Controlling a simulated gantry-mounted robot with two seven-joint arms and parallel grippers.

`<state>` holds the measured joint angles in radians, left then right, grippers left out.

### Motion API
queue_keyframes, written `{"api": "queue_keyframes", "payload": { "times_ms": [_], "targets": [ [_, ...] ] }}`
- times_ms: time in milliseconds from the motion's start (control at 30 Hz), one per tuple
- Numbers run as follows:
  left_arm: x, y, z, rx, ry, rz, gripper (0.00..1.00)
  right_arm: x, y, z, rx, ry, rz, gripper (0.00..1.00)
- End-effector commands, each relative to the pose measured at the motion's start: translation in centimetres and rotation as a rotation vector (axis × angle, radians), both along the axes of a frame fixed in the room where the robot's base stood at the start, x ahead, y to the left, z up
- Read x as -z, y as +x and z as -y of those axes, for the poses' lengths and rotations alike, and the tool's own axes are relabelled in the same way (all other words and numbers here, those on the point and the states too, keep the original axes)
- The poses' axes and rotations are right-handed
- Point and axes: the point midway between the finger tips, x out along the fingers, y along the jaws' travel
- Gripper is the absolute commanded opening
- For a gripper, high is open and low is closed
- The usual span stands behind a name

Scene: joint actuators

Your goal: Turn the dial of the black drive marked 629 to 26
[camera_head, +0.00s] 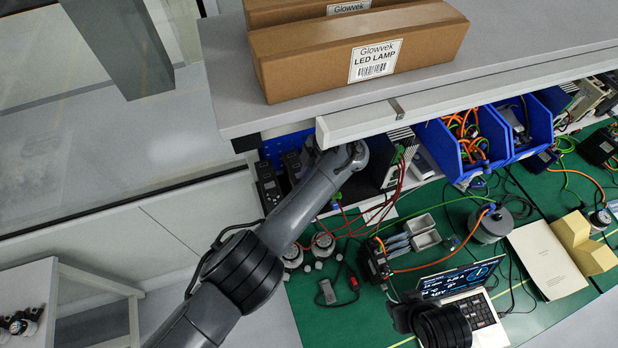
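Two black drives stand under the shelf at the left end of the bench, one at the front left (268,186) and one beside it (291,166). A larger black unit (378,172) stands to the right of them, partly behind my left arm. Another small black unit (375,262) sits on the green mat with orange and red cables. The marking 629 and any dial reading are too small to read in this view. My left arm reaches up to the shelf edge, and its gripper is hidden there. A black ribbed part of my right arm shows over the laptop; its gripper cannot be made out.
A grey shelf (225,85) holding cardboard lamp boxes (310,60) overhangs the bench's back. Blue bins (465,140) with cables hang under it. On the green mat (330,265) are round motors, a laptop (480,307), a booklet (545,258) and loose cables.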

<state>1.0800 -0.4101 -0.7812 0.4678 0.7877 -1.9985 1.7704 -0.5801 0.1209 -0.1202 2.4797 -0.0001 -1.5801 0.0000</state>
Motion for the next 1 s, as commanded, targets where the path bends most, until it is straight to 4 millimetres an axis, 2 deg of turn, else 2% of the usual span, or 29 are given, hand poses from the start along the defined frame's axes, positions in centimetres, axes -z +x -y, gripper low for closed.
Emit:
{"api": "queue_keyframes", "payload": {
  "times_ms": [433,467,633,1000],
  "targets": [
    [-0.06,0.01,0.03,-0.011,-0.001,0.0,0.0,0.13,-0.01,-0.04,0.002,0.002,0.0,0.43],
    [-0.06,0.01,0.03,-0.011,-0.001,0.0,0.22,0.13,-0.01,-0.04,0.002,0.002,0.0,0.43],
    [-0.03,0.02,0.0,-0.011,0.0,0.0,0.47,0.14,-0.01,-0.04,0.002,0.002,0.0,0.43],
    [0.14,0.07,-0.17,-0.011,0.001,0.001,0.47,0.17,0.0,-0.03,0.002,0.002,0.0,0.43]
  ]
}}
